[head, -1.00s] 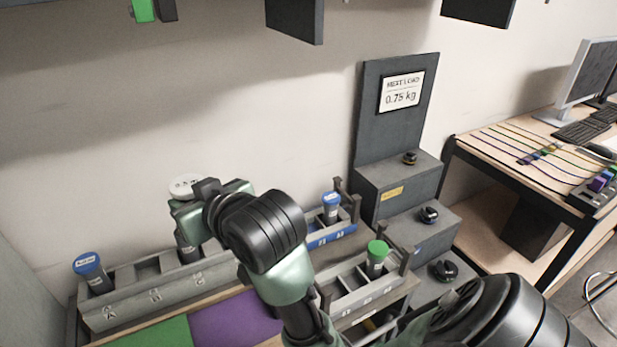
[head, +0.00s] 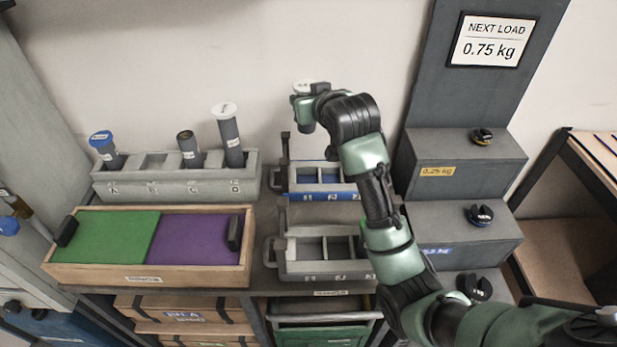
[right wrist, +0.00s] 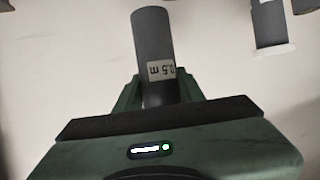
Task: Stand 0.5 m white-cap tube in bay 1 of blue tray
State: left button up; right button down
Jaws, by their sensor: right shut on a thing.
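My right gripper (head: 304,110) is shut on a tube with a white cap (head: 303,87), above and behind the blue tray. In the right wrist view the dark grey tube (right wrist: 155,45) sits between the fingers, its label reading 0.5 m upside down; its cap is not visible there. The blue tray (head: 318,196) stands against the wall on the shelf, with bay 1 (head: 304,177) at its left, which looks empty. My arm hides the tray's right part. Another white-cap tube (head: 230,135) stands in slot D of the grey rack. My left gripper is not in view.
The grey lettered rack (head: 175,190) also holds a blue-cap tube (head: 104,150) and a dark-cap tube (head: 188,150). A grey tray (head: 320,268) stands in front of the blue one. A wooden tray (head: 150,272) has green and purple pads. Dark steps (head: 460,185) rise at right.

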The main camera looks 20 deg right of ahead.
jog(key=shift+s+f, duration=0.1)
jog(key=shift+f, duration=9.1)
jog(key=shift+f, duration=0.2)
jog(key=c, duration=0.9)
grip_release()
